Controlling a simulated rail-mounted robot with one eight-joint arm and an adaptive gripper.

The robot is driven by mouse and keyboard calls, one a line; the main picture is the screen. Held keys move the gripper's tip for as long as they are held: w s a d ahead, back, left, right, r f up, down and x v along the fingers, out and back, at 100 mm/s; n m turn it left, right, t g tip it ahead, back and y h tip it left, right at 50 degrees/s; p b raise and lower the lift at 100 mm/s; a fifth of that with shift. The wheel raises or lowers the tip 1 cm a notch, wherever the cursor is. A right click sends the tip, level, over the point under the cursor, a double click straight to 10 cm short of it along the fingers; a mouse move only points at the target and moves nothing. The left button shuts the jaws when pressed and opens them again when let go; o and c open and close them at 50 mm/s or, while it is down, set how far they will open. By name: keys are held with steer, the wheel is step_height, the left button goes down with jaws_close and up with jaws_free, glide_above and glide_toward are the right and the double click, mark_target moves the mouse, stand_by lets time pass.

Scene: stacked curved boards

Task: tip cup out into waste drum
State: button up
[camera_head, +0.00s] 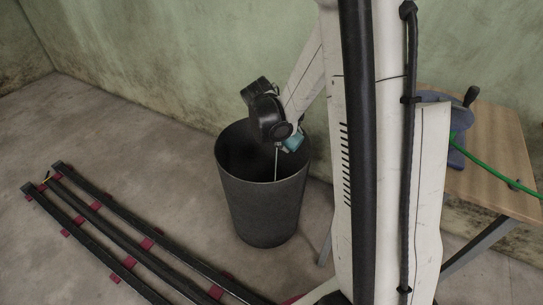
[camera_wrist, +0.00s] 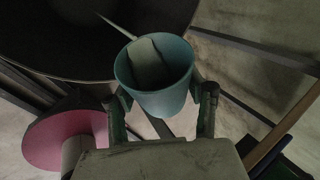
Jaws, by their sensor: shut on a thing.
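My gripper (camera_wrist: 163,100) is shut on a teal cup (camera_wrist: 155,85), with a finger on each side of it. The cup's mouth and a grey inside show in the wrist view. In the head view the cup (camera_head: 293,142) is small, looks tilted, and is at the drum's right rim, partly hidden by my gripper. The waste drum (camera_head: 262,212) is dark grey, open-topped and upright on the floor. Its dark inside (camera_wrist: 60,30) fills the upper left of the wrist view. A thin pale streak (camera_head: 276,165) runs from beside the cup down into the drum; I cannot tell what it is.
Black rails (camera_head: 105,225) with red blocks lie on the floor at left. A wooden table (camera_head: 500,150) stands at right, with a blue vise-like thing (camera_head: 457,150) and a green cable (camera_head: 490,170). The wall is close behind the drum.

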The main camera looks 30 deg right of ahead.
steer(key=shift+w+a+r+g+h, duration=0.3)
steer(key=shift+w+g, duration=0.3)
steer(key=shift+w, duration=0.05)
stand_by(0.3)
steer(key=shift+w+r+n+g+h+b, duration=0.2)
steer(key=shift+r+n+g+h+b, duration=0.15)
steer(key=shift+g, duration=0.25)
stand_by(0.6)
steer(key=shift+s, duration=0.1)
